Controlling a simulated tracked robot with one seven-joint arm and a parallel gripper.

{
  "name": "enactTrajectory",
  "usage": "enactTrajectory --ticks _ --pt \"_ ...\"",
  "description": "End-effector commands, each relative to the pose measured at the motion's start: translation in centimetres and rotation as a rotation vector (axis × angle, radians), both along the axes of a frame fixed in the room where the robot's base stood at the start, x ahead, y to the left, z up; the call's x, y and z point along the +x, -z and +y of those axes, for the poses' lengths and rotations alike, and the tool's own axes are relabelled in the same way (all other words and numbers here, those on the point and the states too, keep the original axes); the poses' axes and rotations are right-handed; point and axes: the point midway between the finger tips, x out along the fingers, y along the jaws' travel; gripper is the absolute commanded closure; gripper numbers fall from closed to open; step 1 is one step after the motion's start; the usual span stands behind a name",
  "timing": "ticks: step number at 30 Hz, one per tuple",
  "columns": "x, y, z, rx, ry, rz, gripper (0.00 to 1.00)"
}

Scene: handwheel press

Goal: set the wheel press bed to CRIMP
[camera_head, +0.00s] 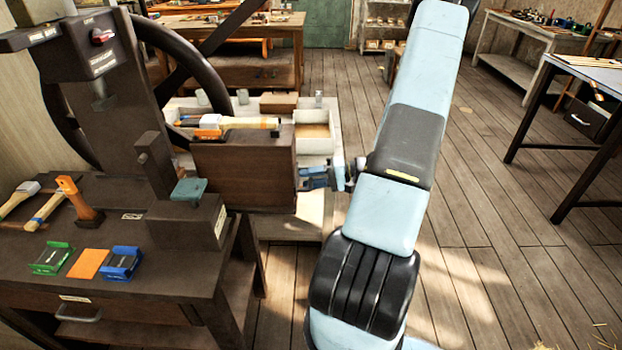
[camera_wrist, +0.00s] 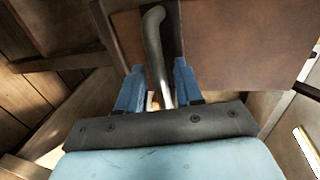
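The press (camera_head: 105,120) stands at the left in the head view, with a dark handwheel (camera_head: 205,70) behind its column. A brown block (camera_head: 245,175) projects from it towards my arm; I cannot tell for sure whether this is the bed. My gripper (camera_head: 322,177) is at the block's right side. In the wrist view its two blue fingers (camera_wrist: 158,85) stand on either side of a bent grey metal handle (camera_wrist: 155,40). A gap shows at the left finger; the handle is close to the right one. No readable CRIMP mark shows.
Hand tools (camera_head: 45,205), a green holder (camera_head: 52,258), an orange pad (camera_head: 88,263) and a blue holder (camera_head: 121,263) lie there.

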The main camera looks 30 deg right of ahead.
Motion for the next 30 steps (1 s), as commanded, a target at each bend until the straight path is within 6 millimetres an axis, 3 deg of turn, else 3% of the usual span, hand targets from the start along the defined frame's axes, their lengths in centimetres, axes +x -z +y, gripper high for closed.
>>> enactTrajectory --ticks 8,19,30 --pt "0.07 0.03 0.09 0.0 0.001 0.0 0.65" --pt "0.04 0.07 0.06 0.0 0.001 0.001 0.99" --pt "-0.02 0.16 0.02 -0.002 0.001 0.004 1.0"
